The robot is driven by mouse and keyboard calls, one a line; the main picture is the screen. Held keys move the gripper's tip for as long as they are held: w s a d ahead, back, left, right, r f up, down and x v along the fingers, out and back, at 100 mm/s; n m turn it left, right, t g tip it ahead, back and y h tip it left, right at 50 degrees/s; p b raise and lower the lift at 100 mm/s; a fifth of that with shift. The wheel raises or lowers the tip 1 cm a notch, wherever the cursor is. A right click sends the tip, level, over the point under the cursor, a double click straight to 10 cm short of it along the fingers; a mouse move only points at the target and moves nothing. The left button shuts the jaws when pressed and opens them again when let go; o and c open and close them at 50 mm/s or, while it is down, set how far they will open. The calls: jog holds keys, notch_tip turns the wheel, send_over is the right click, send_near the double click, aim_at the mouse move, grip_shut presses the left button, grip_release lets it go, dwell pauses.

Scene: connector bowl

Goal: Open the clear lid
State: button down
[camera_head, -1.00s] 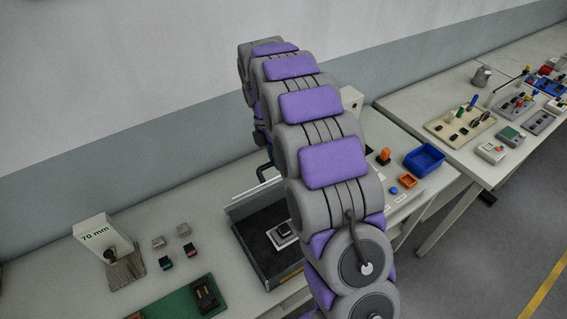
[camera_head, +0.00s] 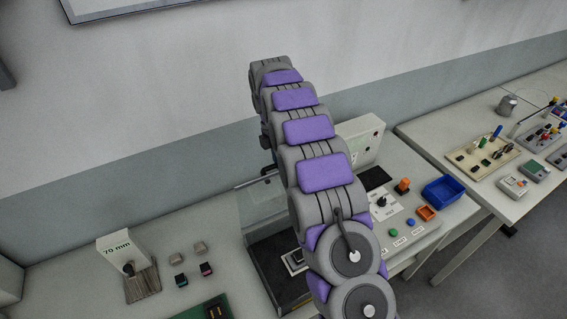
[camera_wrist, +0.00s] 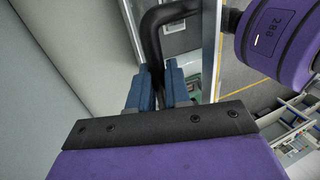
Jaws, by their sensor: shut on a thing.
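The clear lid (camera_head: 258,212) shows in the head view as a see-through panel standing up above the dark open box (camera_head: 262,262), partly hidden by my arm. Its black bent handle (camera_wrist: 152,35) fills the upper middle of the wrist view. My gripper (camera_wrist: 160,78) has its blue fingers closed around the handle's lower leg. In the head view, the handle (camera_head: 262,181) is small and dark at the lid's top edge, and my gripper is mostly hidden behind my arm. A small block on a light base (camera_head: 294,259) lies inside the box.
A "70 mm" stand (camera_head: 118,255) and several small blocks (camera_head: 206,269) are to the left. The wall is behind.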

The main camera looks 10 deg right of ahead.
jog(key=shift+a+x, duration=0.2)
jog(key=shift+x, duration=0.8)
jog(key=c, duration=1.5)
grip_release()
jog(key=shift+o, duration=1.4)
jog(key=shift+w+a+f, duration=0.15)
jog(key=shift+w+f, duration=0.1)
jog(key=shift+w, duration=0.6)
jog(key=shift+o, duration=0.6)
jog(key=shift+w+a+r, duration=0.1)
jog(key=shift+w+r, duration=0.05)
jog(key=shift+r, duration=0.05)
jog(key=d+p+v, duration=0.1)
jog(key=p+v, duration=1)
jog(key=v, duration=0.1)
jog(key=shift+a+r+p, duration=0.35)
jog(key=shift+p, duration=0.05)
